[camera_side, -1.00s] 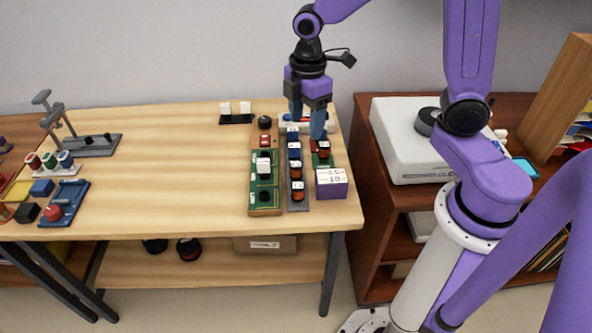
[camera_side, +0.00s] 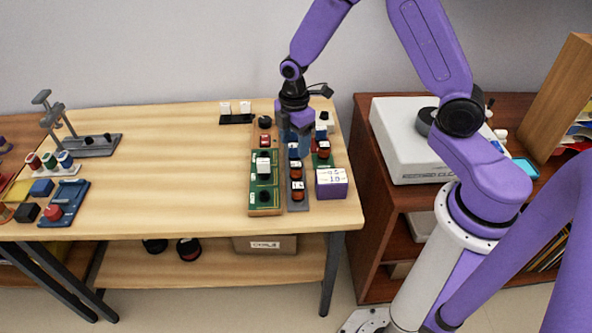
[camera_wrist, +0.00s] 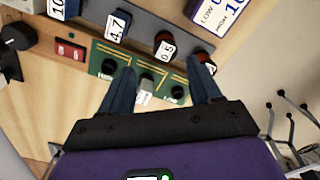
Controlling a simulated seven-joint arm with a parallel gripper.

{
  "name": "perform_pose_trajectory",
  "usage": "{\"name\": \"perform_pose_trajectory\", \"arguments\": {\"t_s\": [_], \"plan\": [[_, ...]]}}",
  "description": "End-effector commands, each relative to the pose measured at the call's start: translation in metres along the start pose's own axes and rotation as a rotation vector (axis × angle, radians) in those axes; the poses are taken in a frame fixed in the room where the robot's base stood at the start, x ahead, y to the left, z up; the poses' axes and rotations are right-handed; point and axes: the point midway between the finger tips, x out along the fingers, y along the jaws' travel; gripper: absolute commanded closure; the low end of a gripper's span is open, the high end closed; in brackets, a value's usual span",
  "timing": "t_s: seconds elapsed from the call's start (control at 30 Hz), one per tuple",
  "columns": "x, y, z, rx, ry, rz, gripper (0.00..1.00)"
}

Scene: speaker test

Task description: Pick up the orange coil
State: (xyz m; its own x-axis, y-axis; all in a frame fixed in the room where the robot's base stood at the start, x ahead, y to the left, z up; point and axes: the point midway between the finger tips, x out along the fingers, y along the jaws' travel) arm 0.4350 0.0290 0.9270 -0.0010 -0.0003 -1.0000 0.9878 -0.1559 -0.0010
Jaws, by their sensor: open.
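Two orange coils stand in a grey rack (camera_side: 298,206) in the side view: one in the middle (camera_side: 296,171) and one at the near end (camera_side: 297,190). In the wrist view, one orange coil (camera_wrist: 165,46) has a white tag reading 0.5. The other (camera_wrist: 204,58) is partly hidden behind my right finger. My gripper (camera_side: 294,146) is open and empty. In the side view its fingers hang over the far part of the rack. In the wrist view the fingertips (camera_wrist: 164,68) straddle a stretch of green board beside the 0.5 coil, with neither visibly touching a coil.
Blue tagged blocks (camera_wrist: 117,25) share the rack. A green circuit board (camera_side: 263,181) with a white part and black knobs lies left of it. A purple box (camera_side: 331,184) stands close right. The table's middle (camera_side: 180,170) is clear.

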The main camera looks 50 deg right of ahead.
Motion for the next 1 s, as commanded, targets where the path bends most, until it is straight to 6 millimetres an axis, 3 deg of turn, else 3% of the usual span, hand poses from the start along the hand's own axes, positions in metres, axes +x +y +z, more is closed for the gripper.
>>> {"name": "perform_pose_trajectory", "arguments": {"t_s": [0.1, 0.37, 0.7, 1.0], "plan": [[0.017, 0.000, 0.000, 0.000, -0.001, -0.002, 0.37], [0.031, -0.001, 0.000, 0.000, 0.000, 0.000, 0.37], [0.072, -0.008, 0.002, 0.002, 0.000, -0.001, 0.37], [0.079, -0.008, 0.001, 0.001, 0.001, 0.002, 0.37]]}}
